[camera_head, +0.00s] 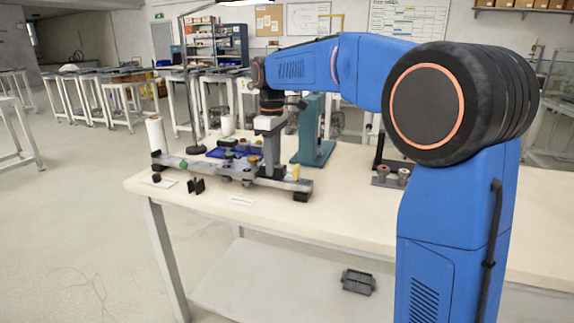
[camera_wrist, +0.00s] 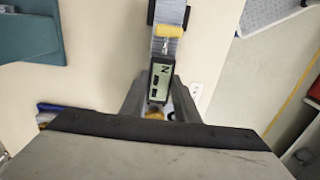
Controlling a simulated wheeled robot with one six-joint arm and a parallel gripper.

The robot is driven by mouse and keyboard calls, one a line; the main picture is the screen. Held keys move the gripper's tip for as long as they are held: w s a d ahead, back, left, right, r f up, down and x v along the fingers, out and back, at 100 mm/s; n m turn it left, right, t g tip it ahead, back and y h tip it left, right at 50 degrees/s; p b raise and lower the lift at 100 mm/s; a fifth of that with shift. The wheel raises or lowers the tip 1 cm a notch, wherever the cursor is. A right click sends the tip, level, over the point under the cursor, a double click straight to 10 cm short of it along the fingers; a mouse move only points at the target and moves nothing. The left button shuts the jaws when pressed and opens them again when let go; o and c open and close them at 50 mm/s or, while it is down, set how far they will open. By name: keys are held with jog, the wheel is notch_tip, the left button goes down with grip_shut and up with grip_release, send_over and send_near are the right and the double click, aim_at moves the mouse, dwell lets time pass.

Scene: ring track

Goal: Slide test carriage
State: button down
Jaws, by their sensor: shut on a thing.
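A grey metal rail (camera_head: 205,165) lies across the bench on dark feet. In the head view my gripper (camera_head: 272,166) points straight down at the rail, right of its middle. In the wrist view my gripper (camera_wrist: 157,97) has a finger on each side of the test carriage (camera_wrist: 160,82) and is shut on it. The carriage has a dark body with a small display of dark marks. Its lower part is hidden behind my gripper. A yellow block (camera_head: 295,172) sits near the rail's right end; it also shows beyond the carriage in the wrist view (camera_wrist: 171,31).
A teal stand (camera_head: 314,140) rises behind the rail's right half. A blue tray (camera_head: 228,153) lies behind the rail, and a white cylinder (camera_head: 156,134) stands by its left end. Small dark blocks (camera_head: 196,186) sit in front. The bench's front right (camera_head: 340,215) is clear.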

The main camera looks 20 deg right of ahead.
aim_at(239, 163)
jog(key=w+a, duration=0.2)
jog(key=a, duration=0.1)
jog(key=w+a, duration=0.2)
jog(key=a, duration=0.1)
jog(key=w+a, duration=0.2)
jog(key=a, duration=0.1)
jog(key=shift+w+a, duration=0.15)
jog(key=shift+w, duration=0.25)
jog(key=c, duration=1.4)
grip_release()
jog(key=shift+o, duration=0.2)
jog(key=shift+r, duration=0.1)
notch_tip(239, 163, up, 17)
jog(key=shift+r, duration=0.15)
